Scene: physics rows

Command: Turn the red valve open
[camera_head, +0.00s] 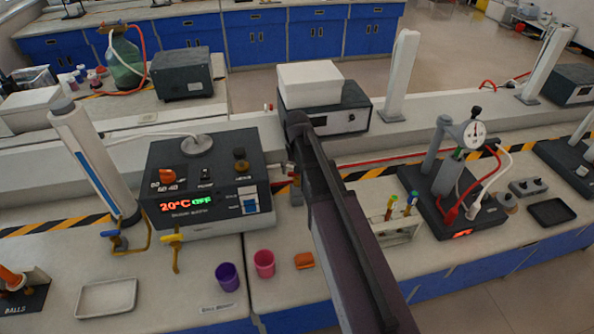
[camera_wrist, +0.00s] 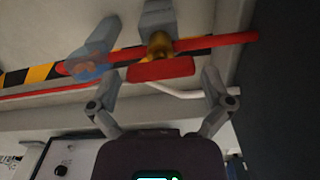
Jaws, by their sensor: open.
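In the wrist view, the red valve shows as a short flat red lever (camera_wrist: 162,69) in front of a brass-coloured stem (camera_wrist: 159,45), on a red pipe (camera_wrist: 215,43). My gripper (camera_wrist: 161,80) is open, with one finger on each side of the lever. Its fingertips sit near the lever's ends, with a gap visible on both sides, and it holds nothing. I cannot tell the depth between fingertips and lever. In the head view my arm crosses the middle of the bench; the gripper cannot be made out there and the valve is mostly hidden.
A purple cup (camera_head: 227,276) and pink cup (camera_head: 264,263) stand nearby. A tube rack (camera_head: 397,229) and gauge rig (camera_head: 455,200) are on the right.

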